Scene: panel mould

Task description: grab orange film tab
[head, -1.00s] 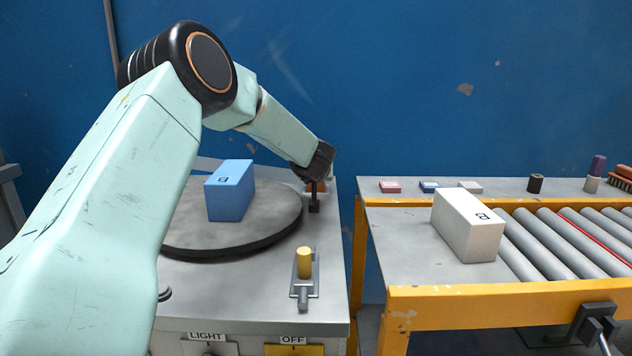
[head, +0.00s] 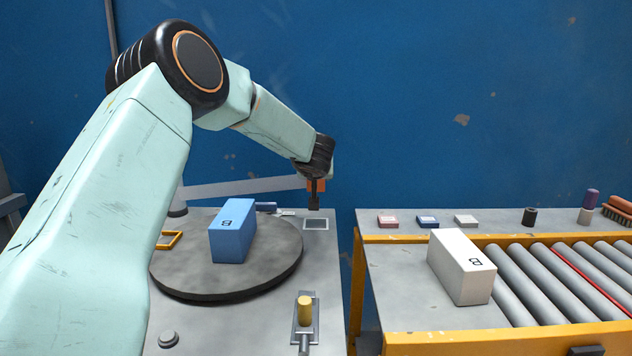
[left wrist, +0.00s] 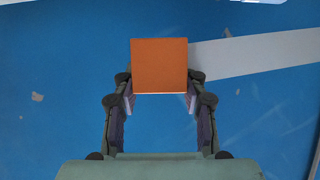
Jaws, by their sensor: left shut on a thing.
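The orange film tab (left wrist: 159,66) sits squarely between the fingers of my left gripper (left wrist: 160,95) in the left wrist view, and the gripper is shut on it. In the head view the orange tab (head: 317,185) shows partly behind my left gripper (head: 314,196), raised above the back right of the grey bench. A pale strip (head: 240,187) runs from the tab leftward to a dark roller at the bench's back left; it also shows in the left wrist view (left wrist: 255,52). My right gripper is not in view.
A blue block (head: 233,232) stands on the round turntable (head: 200,280). A small framed plate (head: 316,224) lies on the bench below the gripper. A yellow-knobbed lever (head: 305,310) is at the front. To the right, a white box (head: 461,268) stands beside the conveyor rollers (head: 560,285).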

